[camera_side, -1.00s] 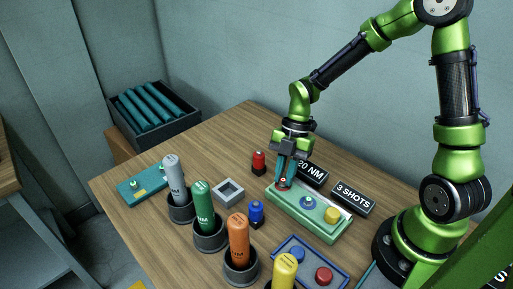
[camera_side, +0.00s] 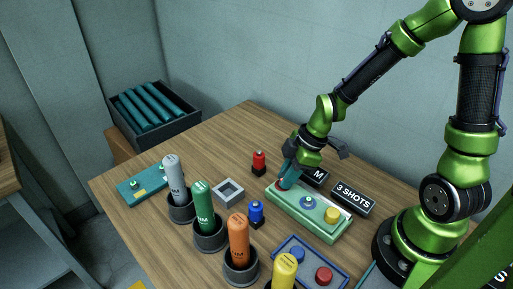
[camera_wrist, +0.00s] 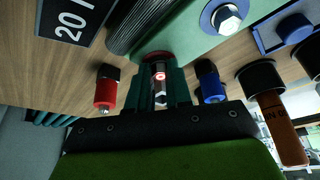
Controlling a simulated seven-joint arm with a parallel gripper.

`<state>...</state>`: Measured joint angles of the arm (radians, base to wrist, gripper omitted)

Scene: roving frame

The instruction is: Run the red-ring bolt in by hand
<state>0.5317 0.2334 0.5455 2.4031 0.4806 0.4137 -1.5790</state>
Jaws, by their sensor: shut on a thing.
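The green block (camera_side: 306,216) lies on the table below my gripper (camera_side: 285,181), with a red ring, a blue-ring bolt (camera_side: 308,202) and a yellow-ring bolt (camera_side: 332,214) along its top. My gripper is shut on the red-ring bolt at the block's far left end. In the wrist view the bolt (camera_wrist: 160,77) shows between the teal fingers, with a dark red ring (camera_wrist: 157,56) at the block beyond. The blue-ring bolt also shows in the wrist view (camera_wrist: 227,19). The fingers hide most of the red-ring bolt in the side view.
A red-topped piece (camera_side: 259,161) and a blue one (camera_side: 257,211) stand near the block. Several labelled drivers, such as the orange one (camera_side: 238,239), stand in dark cups in front. The "3 SHOTS" sign (camera_side: 353,198) and another sign stand behind the block, close to my gripper.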

